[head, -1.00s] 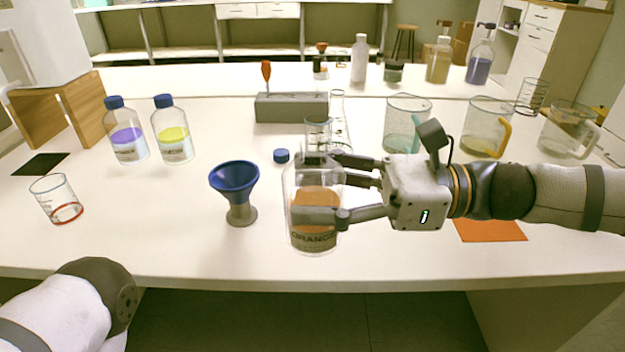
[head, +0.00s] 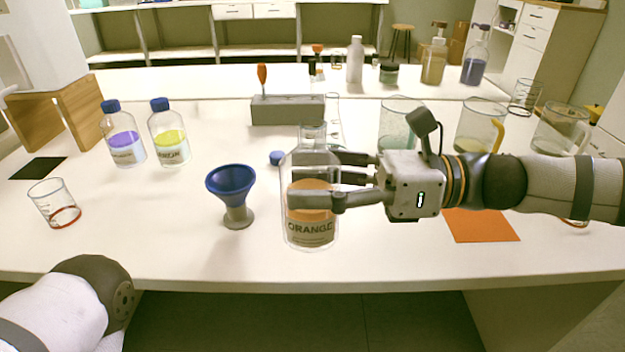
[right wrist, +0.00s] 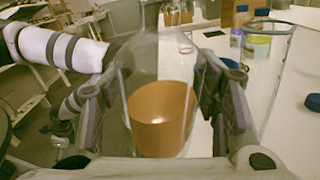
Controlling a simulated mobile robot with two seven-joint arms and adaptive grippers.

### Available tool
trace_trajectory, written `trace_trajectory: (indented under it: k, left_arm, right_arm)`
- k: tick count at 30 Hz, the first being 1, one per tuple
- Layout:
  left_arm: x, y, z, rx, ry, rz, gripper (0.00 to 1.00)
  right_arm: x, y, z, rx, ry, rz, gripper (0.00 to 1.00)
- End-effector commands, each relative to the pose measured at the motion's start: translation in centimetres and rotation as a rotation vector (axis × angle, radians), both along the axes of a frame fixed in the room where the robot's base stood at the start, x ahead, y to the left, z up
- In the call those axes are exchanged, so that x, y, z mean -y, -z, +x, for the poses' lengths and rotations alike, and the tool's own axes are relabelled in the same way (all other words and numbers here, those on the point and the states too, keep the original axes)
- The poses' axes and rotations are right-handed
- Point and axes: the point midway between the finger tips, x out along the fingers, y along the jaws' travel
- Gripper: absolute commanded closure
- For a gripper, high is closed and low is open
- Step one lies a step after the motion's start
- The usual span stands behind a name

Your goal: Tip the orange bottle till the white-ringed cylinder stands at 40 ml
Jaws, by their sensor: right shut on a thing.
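The orange bottle (head: 311,229) is clear glass with orange liquid and a label reading ORANGE. It is upright and uncapped at the front middle of the table. My right gripper (head: 300,180) comes in from the right and is shut on its body. In the right wrist view the orange liquid (right wrist: 160,120) shows between the fingers. A slim clear cylinder (head: 334,115) stands behind the bottle, partly hidden; I cannot make out a white ring or its level. My left arm shows at the lower left, but its gripper is out of view.
A blue funnel (head: 231,183) stands just left of the bottle. A blue cap (head: 276,158) lies behind it. A red-ringed beaker (head: 55,204), purple bottle (head: 124,142) and yellow bottle (head: 170,140) are left. An orange mat (head: 482,226) lies right, and jugs stand behind my right arm.

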Motion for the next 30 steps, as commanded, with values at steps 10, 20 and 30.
trace_trajectory:
  k: [10, 20, 30]
  left_arm:
    - [0.0, -0.3, 0.2, 0.005, 0.0, 0.0, 0.24]
    - [0.0, -0.5, 0.3, 0.009, 0.0, 0.0, 0.24]
    - [0.0, -0.7, 0.4, 0.013, 0.0, 0.0, 0.24]
  right_arm:
    - [0.0, -0.7, 0.1, -0.012, -0.001, 0.001, 0.86]
    - [0.0, -1.2, 0.1, -0.023, 0.0, 0.001, 0.86]
    - [0.0, -1.7, 0.2, -0.037, 0.0, 0.001, 0.86]
